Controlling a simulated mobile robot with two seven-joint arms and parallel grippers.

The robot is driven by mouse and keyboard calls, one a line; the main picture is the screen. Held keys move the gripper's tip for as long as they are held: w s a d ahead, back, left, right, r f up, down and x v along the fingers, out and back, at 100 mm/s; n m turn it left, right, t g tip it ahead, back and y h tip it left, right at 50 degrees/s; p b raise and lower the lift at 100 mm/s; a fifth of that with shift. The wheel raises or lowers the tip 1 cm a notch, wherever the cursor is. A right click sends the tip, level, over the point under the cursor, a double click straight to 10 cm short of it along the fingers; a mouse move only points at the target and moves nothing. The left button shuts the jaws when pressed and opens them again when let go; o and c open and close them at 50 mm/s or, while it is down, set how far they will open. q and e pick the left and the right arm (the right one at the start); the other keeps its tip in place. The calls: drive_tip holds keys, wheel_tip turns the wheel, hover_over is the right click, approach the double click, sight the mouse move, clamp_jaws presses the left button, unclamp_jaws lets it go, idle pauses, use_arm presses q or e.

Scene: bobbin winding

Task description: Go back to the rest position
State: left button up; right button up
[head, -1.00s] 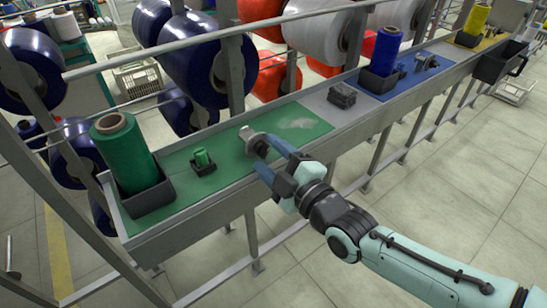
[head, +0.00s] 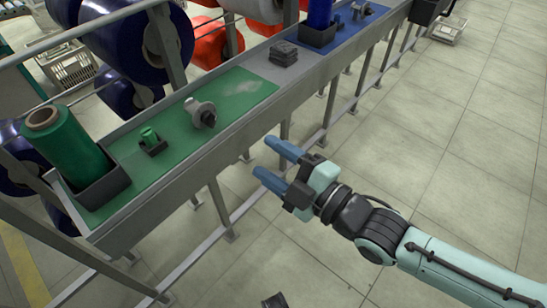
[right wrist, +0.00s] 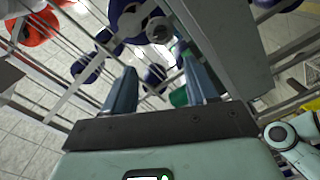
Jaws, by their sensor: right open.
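My right gripper (head: 263,157) is open and empty, with two blue fingers apart. It hangs over the floor in front of the shelf's front edge, clear of the green mat (head: 240,93). It also shows in the right wrist view (right wrist: 162,80), with nothing between its fingers. A grey metal winding device (head: 201,112) stands on the green mat, untouched. To its left is a small green bobbin (head: 149,137) in a black holder. A large green thread cone (head: 66,145) stands in a black tray at the left end. I cannot make out my left gripper.
The shelf's metal front rail (head: 215,150) runs diagonally, on legs. Dark stacked blocks (head: 284,53) lie on its grey part, before a blue mat with a blue spool (head: 319,14). Open tiled floor (head: 440,180) lies to the right. A dark piece (head: 275,301) at the bottom is unclear.

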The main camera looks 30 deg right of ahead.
idle(0.4)
